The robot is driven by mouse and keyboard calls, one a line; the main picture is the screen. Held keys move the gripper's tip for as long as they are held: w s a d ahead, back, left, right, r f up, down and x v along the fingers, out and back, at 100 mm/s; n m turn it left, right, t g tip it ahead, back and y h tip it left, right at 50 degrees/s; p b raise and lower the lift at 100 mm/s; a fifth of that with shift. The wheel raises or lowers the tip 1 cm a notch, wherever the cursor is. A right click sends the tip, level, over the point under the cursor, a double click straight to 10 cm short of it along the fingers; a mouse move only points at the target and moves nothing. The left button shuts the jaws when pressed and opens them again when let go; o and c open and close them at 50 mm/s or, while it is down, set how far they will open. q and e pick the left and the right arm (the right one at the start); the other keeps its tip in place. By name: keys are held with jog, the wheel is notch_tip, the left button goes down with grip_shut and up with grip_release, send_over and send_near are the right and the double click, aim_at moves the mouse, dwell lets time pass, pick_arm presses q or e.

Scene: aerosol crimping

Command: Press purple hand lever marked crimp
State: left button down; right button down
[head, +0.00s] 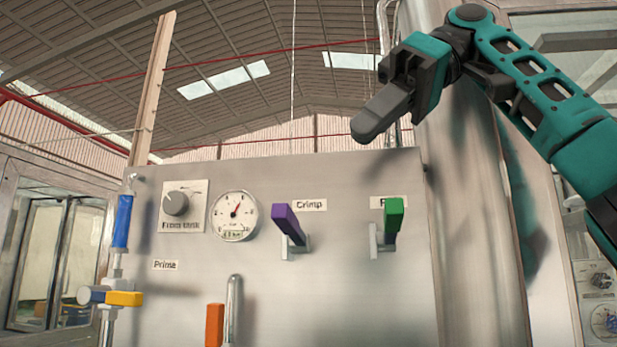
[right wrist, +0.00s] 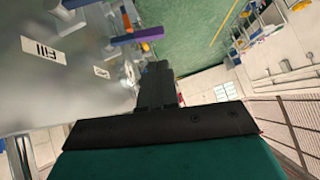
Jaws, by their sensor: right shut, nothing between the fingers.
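The purple hand lever (head: 287,223) sticks out from the grey metal panel, left of the "Crimp" label (head: 309,204). Its handle tilts up and to the left from its bracket. My right gripper (head: 368,128) is shut and empty, above and to the right of the purple lever in the head view and apart from it. In the right wrist view, the shut fingers (right wrist: 158,70) point toward the purple lever (right wrist: 138,36), which shows beyond and above them. My left gripper is not in view.
A green lever (head: 393,219) stands right of the purple one, partly covering its label; "Fill" reads in the wrist view. A gauge (head: 235,215), a knob (head: 176,203), a blue handle (head: 122,221), a yellow handle (head: 124,299) and an orange handle (head: 214,325) are left.

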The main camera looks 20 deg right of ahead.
aim_at(282, 207)
jog(key=shift+x, duration=5)
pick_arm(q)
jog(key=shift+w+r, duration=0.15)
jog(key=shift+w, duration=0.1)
pick_arm(e)
jog(key=shift+w, duration=0.1)
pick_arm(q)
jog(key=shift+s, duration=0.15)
pick_arm(e)
jog(key=shift+f, duration=0.1)
